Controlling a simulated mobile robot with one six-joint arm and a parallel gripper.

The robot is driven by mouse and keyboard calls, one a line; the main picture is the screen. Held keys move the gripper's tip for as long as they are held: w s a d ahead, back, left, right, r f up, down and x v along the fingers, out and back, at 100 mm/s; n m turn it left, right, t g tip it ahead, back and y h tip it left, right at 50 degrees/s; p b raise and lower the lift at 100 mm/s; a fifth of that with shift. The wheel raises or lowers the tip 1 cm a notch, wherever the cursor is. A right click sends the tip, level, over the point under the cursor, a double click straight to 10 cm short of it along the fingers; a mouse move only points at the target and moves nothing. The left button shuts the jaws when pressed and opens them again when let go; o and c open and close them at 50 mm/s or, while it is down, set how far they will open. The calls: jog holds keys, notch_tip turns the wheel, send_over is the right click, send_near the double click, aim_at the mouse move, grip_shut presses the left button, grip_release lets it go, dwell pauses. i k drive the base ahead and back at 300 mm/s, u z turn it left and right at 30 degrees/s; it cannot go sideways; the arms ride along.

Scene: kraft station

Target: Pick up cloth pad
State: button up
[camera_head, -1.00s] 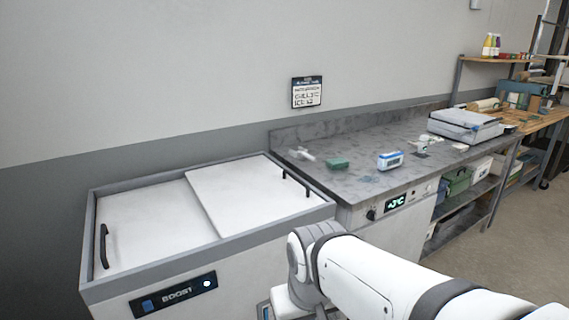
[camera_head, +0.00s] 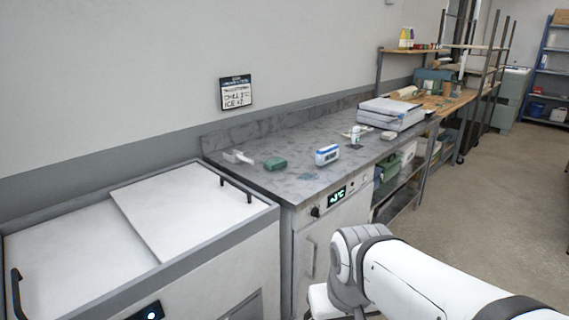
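A small green block-like item (camera_head: 275,163) lies on the grey worktop (camera_head: 235,140), near its left end. A flat bluish patch (camera_head: 307,177) lies near the front edge of the same worktop. I cannot tell which of these is the cloth pad. My white arm crosses the lower right, in front of the worktop's cabinet. My gripper is outside the picture, and nothing shows of what it holds.
A white-and-blue device (camera_head: 327,154), a pale handled item (camera_head: 238,157) and a large grey-white machine (camera_head: 391,113) stand on the worktop. A chest with sliding white lids (camera_head: 185,205) is at left. Open floor (camera_head: 490,200) lies at right.

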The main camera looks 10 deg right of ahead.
aim_at(276, 162)
jog(key=z, duration=1.8)
jog(key=i, duration=2.35)
jog(key=u, duration=0.05)
jog(key=k, duration=0.1)
jog(key=u, duration=2.85)
jog(key=i, duration=1)
jog(key=u, duration=0.05)
